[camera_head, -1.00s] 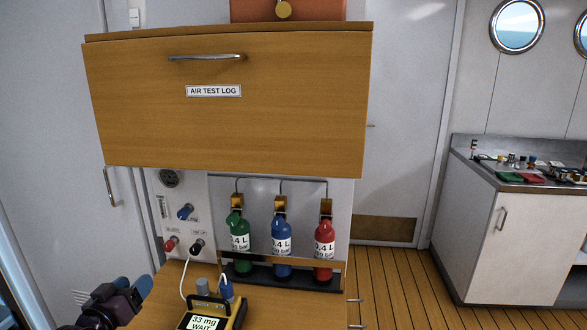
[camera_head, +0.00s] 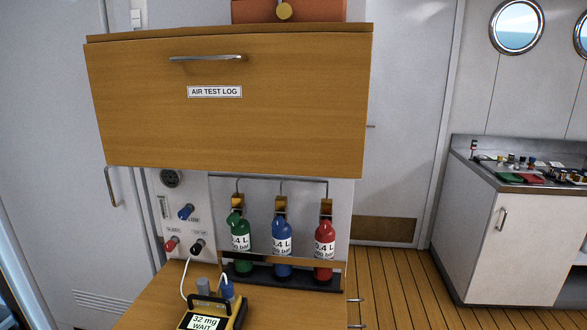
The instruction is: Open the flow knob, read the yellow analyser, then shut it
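The yellow analyser (camera_head: 233,318) stands on the wooden worktop at the bottom of the view, cut off by the lower edge. Its screen (camera_head: 204,322) reads "32 mg WAIT". A white tube runs from it up to the panel (camera_head: 181,185). The panel carries a blue knob (camera_head: 186,212), a red knob (camera_head: 171,243) and a black knob (camera_head: 197,247). Their labels are too small to read, so I cannot tell for sure which is the flow knob. Neither of my grippers is in view.
A wooden drawer front marked "AIR TEST LOG" (camera_head: 230,130) juts out above the panel. Green (camera_head: 239,260), blue (camera_head: 281,264) and red (camera_head: 324,263) bottles stand in a rack right of the panel. A cluttered counter (camera_head: 523,178) is at the far right.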

